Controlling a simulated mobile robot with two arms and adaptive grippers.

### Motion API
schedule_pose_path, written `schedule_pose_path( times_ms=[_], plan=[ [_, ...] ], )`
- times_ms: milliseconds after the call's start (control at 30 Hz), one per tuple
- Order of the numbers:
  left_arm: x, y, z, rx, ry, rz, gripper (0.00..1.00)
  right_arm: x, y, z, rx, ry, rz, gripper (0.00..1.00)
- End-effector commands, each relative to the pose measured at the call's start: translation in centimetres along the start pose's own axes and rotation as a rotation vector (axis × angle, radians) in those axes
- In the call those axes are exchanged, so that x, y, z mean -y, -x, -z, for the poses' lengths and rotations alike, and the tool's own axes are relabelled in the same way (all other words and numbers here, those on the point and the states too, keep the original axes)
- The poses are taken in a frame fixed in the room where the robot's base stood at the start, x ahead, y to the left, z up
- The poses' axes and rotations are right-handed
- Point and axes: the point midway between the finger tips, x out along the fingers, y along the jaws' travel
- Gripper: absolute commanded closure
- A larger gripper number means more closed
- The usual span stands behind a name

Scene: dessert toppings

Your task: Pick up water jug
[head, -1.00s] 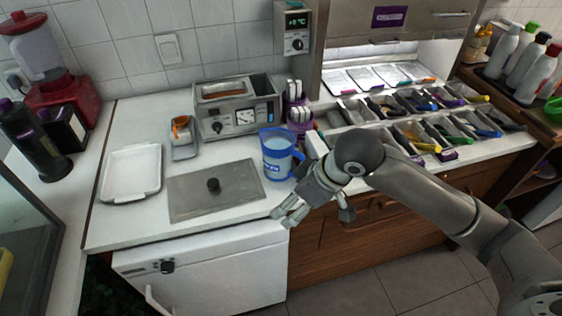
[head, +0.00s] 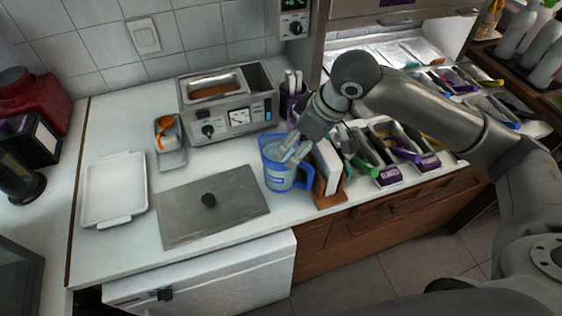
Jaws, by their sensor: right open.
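The water jug (head: 277,180) is a clear jug with a blue rim, blue handle and a label. It stands upright on the white counter, right of the grey metal lid. My right gripper (head: 287,151) is open, with its fingers pointing down over the jug's rim. The fingers overlap the jug's top in the picture; I cannot tell whether they touch it. The blue handle (head: 308,178) shows on the jug's right side, below the gripper. My left gripper is not in view.
A napkin or card holder (head: 327,172) stands close right of the jug. A metal warmer (head: 228,108) is behind, and a grey lid (head: 180,215) and white tray (head: 112,190) lie to the left. Topping bins (head: 392,172) are to the right.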

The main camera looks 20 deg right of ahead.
Motion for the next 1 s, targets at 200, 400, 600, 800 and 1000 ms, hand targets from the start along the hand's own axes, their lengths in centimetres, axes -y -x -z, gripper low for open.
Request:
schedule_pose_path(
  times_ms=[200, 400, 600, 800, 1000],
  plan=[
    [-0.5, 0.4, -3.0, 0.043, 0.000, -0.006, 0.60, 0.1, -3.3, 0.0, 0.002, 0.000, 0.002, 0.17],
    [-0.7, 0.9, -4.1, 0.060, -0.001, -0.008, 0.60, 0.1, -4.7, 0.2, 0.001, 0.000, 0.002, 0.17],
    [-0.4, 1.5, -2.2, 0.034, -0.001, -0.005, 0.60, 0.0, -7.7, 0.4, 0.003, 0.000, 0.003, 0.17],
    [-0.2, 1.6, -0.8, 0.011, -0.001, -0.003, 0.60, -0.1, -9.1, 0.4, 0.000, 0.002, 0.000, 0.17],
    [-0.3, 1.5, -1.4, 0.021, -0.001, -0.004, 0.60, -0.1, -9.2, 0.4, 0.000, 0.003, 0.000, 0.20]
  ],
)
